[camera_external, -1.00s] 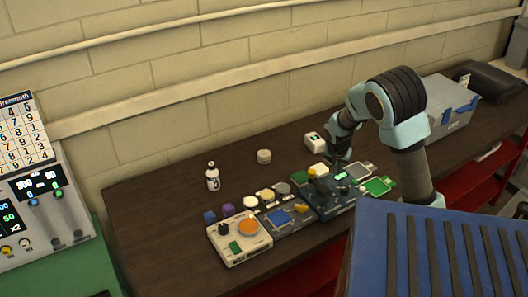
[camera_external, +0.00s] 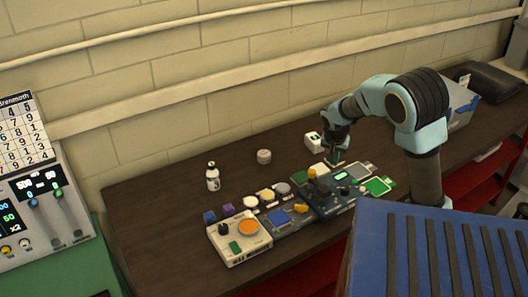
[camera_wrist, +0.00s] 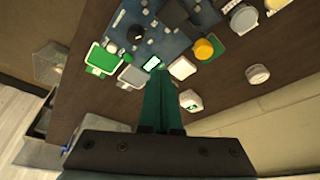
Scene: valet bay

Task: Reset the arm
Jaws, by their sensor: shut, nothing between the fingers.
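My gripper (camera_external: 336,161) hangs from my bent arm above the far right part of the dark workbench (camera_external: 150,215). Its fingers point down and are shut with nothing between them. In the wrist view the closed green fingers (camera_wrist: 159,103) point toward the device panel. They appear above the area near a small lit screen (camera_wrist: 153,64). The external view is too small to tell the exact gap between the fingertips and the panel.
Blue device panels (camera_external: 285,216) with knobs and pads lie below. A white box with an orange dial (camera_external: 240,240), a white bottle (camera_external: 212,178), a round grey container (camera_external: 264,156) and a white block (camera_external: 313,139) stand around them. A grey-blue case (camera_external: 461,105) is at the back right. The bench's left side is clear.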

